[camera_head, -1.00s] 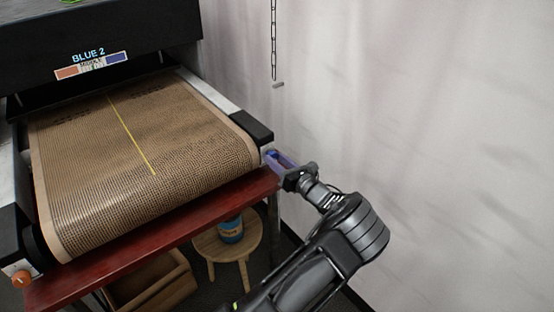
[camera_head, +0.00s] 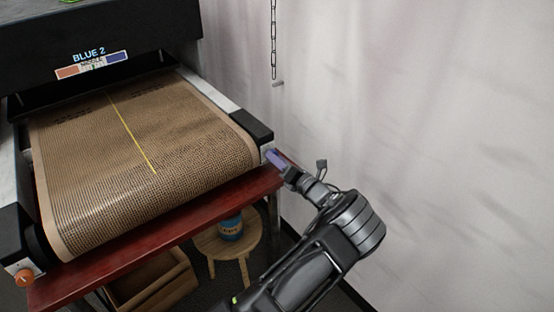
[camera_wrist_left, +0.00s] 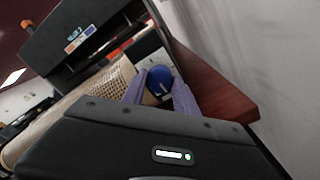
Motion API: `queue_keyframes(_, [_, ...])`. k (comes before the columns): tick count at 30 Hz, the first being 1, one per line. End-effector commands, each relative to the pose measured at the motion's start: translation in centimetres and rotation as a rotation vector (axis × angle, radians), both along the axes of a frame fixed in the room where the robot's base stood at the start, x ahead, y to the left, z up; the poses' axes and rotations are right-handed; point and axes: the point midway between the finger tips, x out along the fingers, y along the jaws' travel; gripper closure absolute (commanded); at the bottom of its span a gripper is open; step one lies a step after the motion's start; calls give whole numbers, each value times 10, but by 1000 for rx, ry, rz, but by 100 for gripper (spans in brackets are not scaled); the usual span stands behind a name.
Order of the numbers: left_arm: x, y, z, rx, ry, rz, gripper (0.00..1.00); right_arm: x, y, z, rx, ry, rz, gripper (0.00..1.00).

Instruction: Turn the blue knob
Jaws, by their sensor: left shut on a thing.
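The blue knob (camera_wrist_left: 160,79) sits on the right front end of the conveyor machine. In the left wrist view it shows as a round blue ball between my two purple fingers. My left gripper (camera_head: 274,158) reaches in from the lower right and is shut on the knob, one finger on each side (camera_wrist_left: 160,92). In the head view the fingers hide the knob. The machine's display (camera_head: 89,57) reads "BLUE 2" above an orange and blue bar. My right gripper is not in view.
The brown mesh belt (camera_head: 140,150) with a yellow line lies left of my gripper. An orange knob (camera_head: 25,277) is at the left front. Below the red table edge (camera_head: 160,235) stand a wooden stool (camera_head: 210,244) with a blue can (camera_head: 230,230) and a wooden crate (camera_head: 150,285).

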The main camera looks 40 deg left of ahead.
Motion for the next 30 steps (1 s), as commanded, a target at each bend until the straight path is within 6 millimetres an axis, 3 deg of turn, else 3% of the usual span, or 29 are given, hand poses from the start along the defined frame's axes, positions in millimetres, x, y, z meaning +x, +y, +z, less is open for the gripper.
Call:
queue_keyframes(6, [0, -1, -2, -4, 1, 0, 100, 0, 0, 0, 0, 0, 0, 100])
queue_keyframes(7, [0, -1, -2, -3, 1, -1, 63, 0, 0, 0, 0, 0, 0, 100])
queue_keyframes(14, [0, 0, -1, -2, 0, -1, 44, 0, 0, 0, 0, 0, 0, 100])
queue_keyframes(23, [0, -1, 0, -1, -2, -1, 43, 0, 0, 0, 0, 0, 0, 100])
queue_keyframes(30, [-7, -25, -2, -2, -1, -1, 43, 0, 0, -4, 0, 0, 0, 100])
